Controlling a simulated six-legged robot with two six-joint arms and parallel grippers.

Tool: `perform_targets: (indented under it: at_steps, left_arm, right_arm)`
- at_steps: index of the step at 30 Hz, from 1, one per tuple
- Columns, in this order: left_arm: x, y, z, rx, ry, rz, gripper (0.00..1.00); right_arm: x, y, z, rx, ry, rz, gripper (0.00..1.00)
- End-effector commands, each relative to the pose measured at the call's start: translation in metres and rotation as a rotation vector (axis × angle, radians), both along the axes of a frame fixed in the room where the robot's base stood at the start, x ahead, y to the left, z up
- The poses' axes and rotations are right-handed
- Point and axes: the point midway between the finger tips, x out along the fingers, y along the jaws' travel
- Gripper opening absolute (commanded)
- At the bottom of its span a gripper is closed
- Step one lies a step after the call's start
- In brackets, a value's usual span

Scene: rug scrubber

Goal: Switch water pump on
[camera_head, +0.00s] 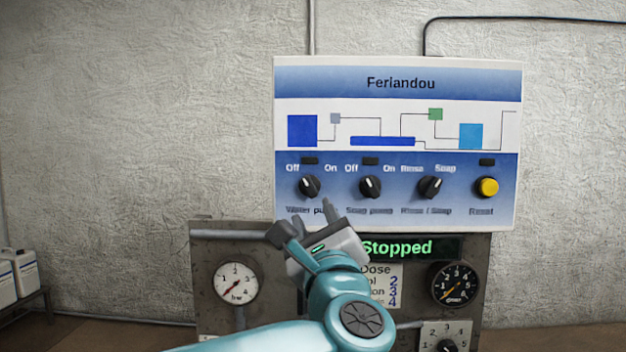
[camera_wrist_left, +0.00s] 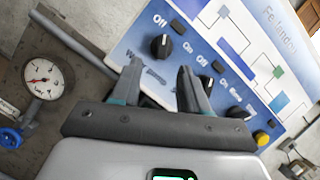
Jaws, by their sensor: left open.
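The water pump knob (camera_head: 309,186) is a black dial with a white pointer, leftmost in the row on the blue and white panel (camera_head: 398,66). Its pointer leans up and left, toward "Off". In the left wrist view the water pump knob (camera_wrist_left: 161,47) shows beyond the fingertips, roughly between them in the picture. My left gripper (camera_head: 304,218) is open and empty, just below the knob in the head view, and covers part of the "Water pump" label. Its fingers also show in the left wrist view (camera_wrist_left: 160,72). They look apart from the knob. My right gripper is not in view.
The soap pump knob (camera_head: 370,187), the rinse/soap knob (camera_head: 430,187) and a yellow reset button (camera_head: 487,187) sit to the right. Below are a "Stopped" display (camera_head: 400,248), a white gauge (camera_head: 237,283) and a black gauge (camera_head: 455,284). White containers (camera_head: 22,272) stand far left.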

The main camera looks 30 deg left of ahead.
Motion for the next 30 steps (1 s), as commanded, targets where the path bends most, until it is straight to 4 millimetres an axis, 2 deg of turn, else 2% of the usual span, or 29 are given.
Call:
perform_targets:
  at_steps: [1, 3, 12, 17, 24, 26, 28, 29, 30]
  left_arm:
    - [0.009, 0.010, 0.010, 0.001, 0.004, 0.005, 0.45]
    - [0.022, 0.019, 0.015, 0.001, 0.005, 0.004, 0.45]
    - [0.061, 0.050, 0.029, 0.002, 0.004, -0.003, 0.45]
    - [0.069, 0.054, 0.029, 0.002, 0.004, -0.006, 0.45]
    - [0.069, 0.055, 0.029, 0.003, 0.003, -0.006, 0.45]
    - [0.069, 0.055, 0.029, 0.003, 0.003, -0.006, 0.28]
    - [0.069, 0.055, 0.029, 0.003, 0.003, -0.006, 0.06]
    - [0.069, 0.055, 0.029, 0.002, 0.003, -0.005, 0.00]
    - [0.069, 0.055, 0.029, 0.002, 0.003, -0.005, 0.00]
  right_arm:
    - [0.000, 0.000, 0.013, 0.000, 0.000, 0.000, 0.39]
    - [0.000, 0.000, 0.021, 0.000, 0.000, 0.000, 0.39]
    - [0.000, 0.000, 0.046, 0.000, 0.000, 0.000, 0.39]
    - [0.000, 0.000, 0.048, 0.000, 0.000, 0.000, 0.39]
    - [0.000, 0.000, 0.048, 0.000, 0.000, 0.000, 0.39]
    - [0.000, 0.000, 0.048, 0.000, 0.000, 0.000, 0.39]
    - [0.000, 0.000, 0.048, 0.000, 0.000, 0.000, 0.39]
    - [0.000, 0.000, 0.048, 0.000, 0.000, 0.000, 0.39]
    - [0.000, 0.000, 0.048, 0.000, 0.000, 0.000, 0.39]
